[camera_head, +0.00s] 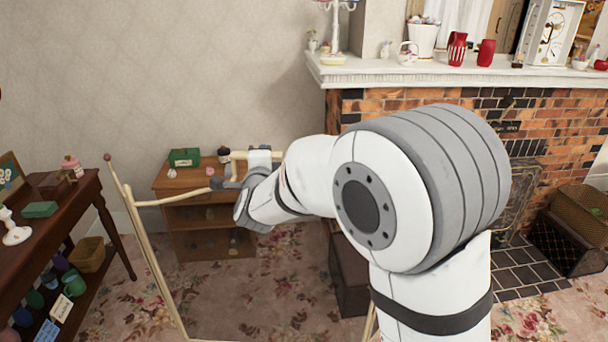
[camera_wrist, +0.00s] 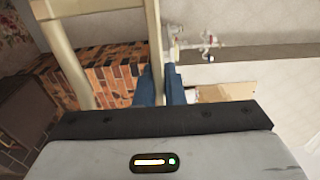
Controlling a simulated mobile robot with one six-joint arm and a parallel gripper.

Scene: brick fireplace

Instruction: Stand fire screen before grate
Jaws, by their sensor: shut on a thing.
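The fire screen is a cream frame (camera_head: 148,250) with a see-through middle, standing upright or nearly so in front of me at the left. Its top rail and a raised handle-like bar (camera_head: 238,155) meet my gripper (camera_head: 222,183). In the wrist view, my gripper's blue fingers (camera_wrist: 161,82) are shut on a cream bar (camera_wrist: 154,40) of the screen. My arm hides much of the screen's right side. The grate area (camera_head: 520,195) of the brick fireplace shows at the right, partly hidden behind my arm. I cannot tell whether the screen's feet touch the floor.
The dark tiled hearth (camera_head: 525,268) lies at the right, beside a wicker basket (camera_head: 580,208) and dark box (camera_head: 562,245). A dark table (camera_head: 85,190) stands at the left, near the screen's post. A low wooden shelf (camera_head: 185,215) stands behind the screen. Flowered carpet (camera_head: 270,285) covers the floor.

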